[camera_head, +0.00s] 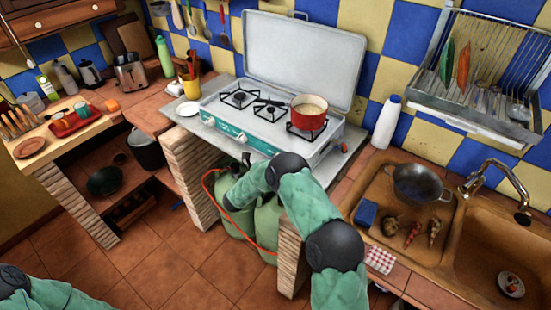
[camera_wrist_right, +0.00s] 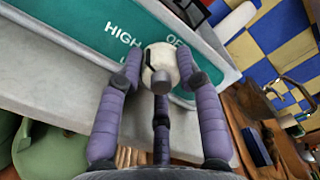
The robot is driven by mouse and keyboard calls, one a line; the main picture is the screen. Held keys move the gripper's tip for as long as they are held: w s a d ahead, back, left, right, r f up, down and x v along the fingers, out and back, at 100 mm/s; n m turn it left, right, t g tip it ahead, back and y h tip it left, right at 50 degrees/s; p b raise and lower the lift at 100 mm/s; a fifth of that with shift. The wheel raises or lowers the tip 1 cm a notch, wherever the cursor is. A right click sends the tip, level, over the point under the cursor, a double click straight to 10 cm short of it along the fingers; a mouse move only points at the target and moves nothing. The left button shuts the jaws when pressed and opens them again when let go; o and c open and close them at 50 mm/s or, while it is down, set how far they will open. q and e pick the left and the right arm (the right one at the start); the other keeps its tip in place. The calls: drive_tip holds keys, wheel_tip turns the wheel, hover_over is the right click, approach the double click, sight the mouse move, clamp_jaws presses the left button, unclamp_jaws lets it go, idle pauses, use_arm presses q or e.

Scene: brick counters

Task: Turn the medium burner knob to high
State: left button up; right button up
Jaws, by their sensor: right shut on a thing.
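The burner knob (camera_wrist_right: 158,62) is a round cream knob with a black mark on the teal stove front (camera_wrist_right: 105,35). The labels HIGH and part of OFF show beside it in the right wrist view. My right gripper (camera_wrist_right: 161,78) has purple fingers closed around the knob, one on each side and one below. In the head view the stove (camera_head: 245,128) stands on the counter, and my right gripper (camera_head: 246,159) is small and mostly hidden by my arm at its front. My left arm shows only at the bottom left corner; its gripper is out of view.
A red pot (camera_head: 309,112) sits on the stove's right burner. Green gas bottles (camera_head: 267,220) with an orange hose stand below the counter. A white bottle (camera_head: 386,122) and the sink (camera_head: 385,200) are on the right. A white plate (camera_head: 188,109) lies left of the stove.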

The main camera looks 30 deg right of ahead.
drive_tip(key=shift+w+r+n+p, duration=0.15)
drive_tip(key=shift+r+n+p, duration=0.15)
drive_tip(key=shift+n, duration=0.5)
drive_tip(key=shift+w+r+n+p, duration=0.15)
drive_tip(key=shift+n+p, duration=0.15)
drive_tip(key=shift+n, duration=0.8)
drive_tip(key=o, duration=1.1)
drive_tip(key=shift+f, duration=0.1)
drive_tip(key=shift+o, duration=0.2)
drive_tip(key=shift+f, duration=0.2)
drive_tip(key=shift+s+a+f, duration=0.1)
drive_tip(key=shift+s+a, duration=0.15)
drive_tip(key=shift+a, duration=0.3)
drive_tip(key=v, duration=1.1)
